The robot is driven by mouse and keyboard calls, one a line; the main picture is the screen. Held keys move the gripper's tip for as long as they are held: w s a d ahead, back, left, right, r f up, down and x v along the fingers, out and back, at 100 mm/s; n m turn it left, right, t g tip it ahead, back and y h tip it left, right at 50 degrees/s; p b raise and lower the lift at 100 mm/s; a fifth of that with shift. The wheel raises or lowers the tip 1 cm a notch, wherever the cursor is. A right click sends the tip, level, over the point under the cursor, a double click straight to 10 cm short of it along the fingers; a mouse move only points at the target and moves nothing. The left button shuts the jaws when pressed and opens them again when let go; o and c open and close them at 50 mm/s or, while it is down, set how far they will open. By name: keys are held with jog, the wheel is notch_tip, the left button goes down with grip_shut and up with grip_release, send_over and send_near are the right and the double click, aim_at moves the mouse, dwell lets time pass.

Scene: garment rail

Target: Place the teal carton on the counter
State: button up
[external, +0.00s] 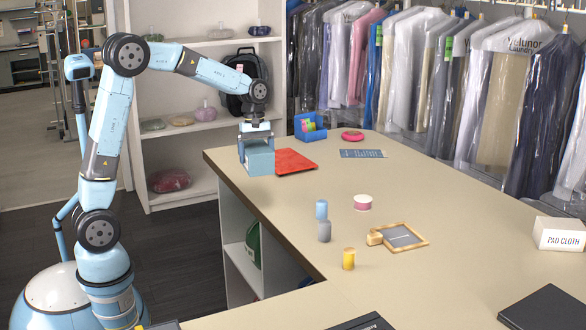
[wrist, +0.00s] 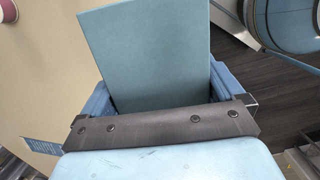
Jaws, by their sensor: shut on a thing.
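The teal carton (external: 260,160) is a plain box near the far left corner of the counter (external: 420,185). My gripper (external: 256,138) points down from above and is shut on the carton, with a finger on either side. In the wrist view the carton (wrist: 150,45) fills the middle between the blue fingers (wrist: 160,95). The counter (wrist: 40,80) shows on its left and dark floor on its right. The carton is over the counter near its left edge; I cannot tell whether its underside touches the surface.
A red folder (external: 295,162) lies right beside the carton. A blue bin (external: 310,128), pink disc (external: 352,135) and blue card (external: 362,153) are behind. The counter's right middle is clear.

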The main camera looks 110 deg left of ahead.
jog(key=w+d+m, duration=0.3)
jog(key=w+d, duration=0.2)
jog(key=d, duration=0.4)
jog(key=w+d+m+g, duration=0.1)
jog(key=w+d+m, duration=0.1)
jog(key=w+d, duration=0.5)
jog(key=w+d+m, duration=0.3)
jog(key=w+d, duration=0.1)
jog(key=d, duration=0.6)
jog(key=d+m+g, duration=0.1)
jog(key=d+m, duration=0.7)
jog(key=d, duration=2.2)
jog(key=w+f, duration=0.2)
jog(key=w, duration=0.2)
jog(key=w+d+f, duration=0.1)
jog(key=w+f, duration=0.2)
jog(key=w, duration=0.1)
jog(key=w+f, duration=0.3)
jog(key=w, duration=0.1)
jog(key=shift+w+d+f, duration=0.2)
jog(key=shift+w+d, duration=0.05)
jog(key=shift+d, duration=0.05)
jog(key=shift+w+d+f, duration=0.1)
jog(key=shift+w+f, duration=0.55)
jog(key=shift+f, duration=0.2)
notch_tip(320, 180, down, 3)
jog(key=shift+r, duration=0.1)
